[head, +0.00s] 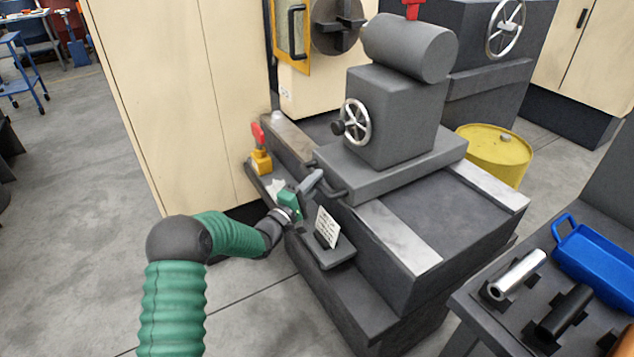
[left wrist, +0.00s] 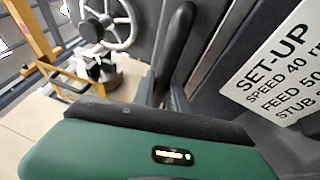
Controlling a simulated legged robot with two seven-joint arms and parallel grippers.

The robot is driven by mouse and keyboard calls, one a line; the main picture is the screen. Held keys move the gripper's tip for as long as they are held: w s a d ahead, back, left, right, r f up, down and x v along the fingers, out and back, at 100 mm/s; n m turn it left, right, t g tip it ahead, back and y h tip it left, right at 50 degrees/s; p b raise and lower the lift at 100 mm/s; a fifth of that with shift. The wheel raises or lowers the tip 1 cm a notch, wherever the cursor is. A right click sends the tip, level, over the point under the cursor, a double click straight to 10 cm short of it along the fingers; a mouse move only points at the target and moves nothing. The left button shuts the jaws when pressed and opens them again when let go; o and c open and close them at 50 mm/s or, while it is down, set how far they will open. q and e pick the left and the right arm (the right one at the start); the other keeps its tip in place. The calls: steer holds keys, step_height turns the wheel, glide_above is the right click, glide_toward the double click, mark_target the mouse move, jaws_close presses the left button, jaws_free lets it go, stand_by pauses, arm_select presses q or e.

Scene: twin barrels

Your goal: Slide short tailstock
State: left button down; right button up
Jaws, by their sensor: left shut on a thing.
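The nearer tailstock (head: 395,110) is a dark grey block with a thick barrel on top and a spoked handwheel (head: 357,122) on its side. It sits on the bed (head: 400,235) of the lathe. A dark bar handle (head: 336,192) sticks out low on its near left side; it also shows in the left wrist view (left wrist: 176,50). My left gripper (head: 313,181) is at this handle and shut on it, though the fingers partly hide the contact. The handwheel also shows in the left wrist view (left wrist: 108,25). My right gripper is out of view.
A white set-up card (head: 327,228) stands on the front ledge close to my left gripper. A yellow and red switch (head: 260,150) is further left. A yellow drum (head: 495,150) stands behind the bed. A bench with a blue tray (head: 595,255) and metal bars is at the right.

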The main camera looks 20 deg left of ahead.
arm_select(q)
steer(key=shift+a+f, duration=0.15)
steer(key=c, duration=1.8)
jaws_free()
steer(key=o, duration=0.5)
steer(key=shift+w+a+f, duration=0.1)
steer(key=shift+w+a, duration=0.05)
steer(key=shift+w, duration=0.05)
steer(key=shift+s, duration=0.1)
steer(key=shift+s, duration=0.15)
steer(key=p+v, duration=0.2)
steer(key=v, duration=1.4)
steer(key=shift+s+a, duration=0.1)
steer(key=shift+s, duration=0.15)
steer(key=shift+w, duration=0.1)
